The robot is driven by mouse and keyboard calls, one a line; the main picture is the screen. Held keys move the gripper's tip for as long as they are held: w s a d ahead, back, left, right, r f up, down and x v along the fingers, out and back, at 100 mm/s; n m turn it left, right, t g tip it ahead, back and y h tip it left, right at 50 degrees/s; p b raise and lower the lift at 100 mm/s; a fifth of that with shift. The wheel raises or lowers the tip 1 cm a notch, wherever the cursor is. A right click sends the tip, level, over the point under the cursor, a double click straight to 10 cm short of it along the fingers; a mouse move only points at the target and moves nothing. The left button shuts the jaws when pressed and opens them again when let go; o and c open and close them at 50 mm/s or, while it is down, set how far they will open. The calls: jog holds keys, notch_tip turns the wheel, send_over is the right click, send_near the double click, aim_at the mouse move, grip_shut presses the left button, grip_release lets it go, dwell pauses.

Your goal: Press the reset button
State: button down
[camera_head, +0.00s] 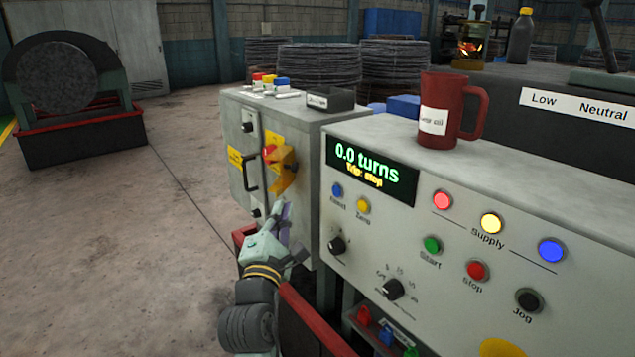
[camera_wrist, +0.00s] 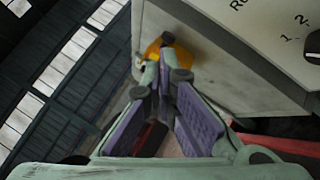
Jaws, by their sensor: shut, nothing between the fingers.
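The reset button (camera_head: 337,190) is a small blue button on the grey control panel (camera_head: 400,258), just below the left end of the display, with a small label under it that seems to read Reset. A yellow Zero button (camera_head: 362,205) sits just right of it. My gripper (camera_head: 287,210) is left of the panel and a little lower than the reset button, apart from it. Its purple-padded fingers meet at the tips in the wrist view (camera_wrist: 166,75), shut and empty. The reset button does not show in the wrist view.
The display (camera_head: 370,170) reads 0.0 turns and Trip: stop. A grey cabinet (camera_head: 290,130) with a red and yellow switch (camera_head: 280,165) stands behind my gripper. A red mug (camera_head: 450,110) stands on the panel's top. Knobs (camera_head: 337,245) and other coloured buttons crowd the panel.

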aim_at(337, 191)
jog(key=shift+w+d+f+h, duration=0.3)
jog(key=shift+w+d+f, duration=0.15)
jog(key=shift+w+d, duration=0.1)
jog(key=w+d, duration=0.5)
jog(key=d, duration=0.2)
jog(key=shift+w, duration=0.15)
jog(key=shift+d, duration=0.15)
dwell(1.4)
jog(key=shift+w+d+p, duration=0.2)
jog(key=shift+p, duration=0.1)
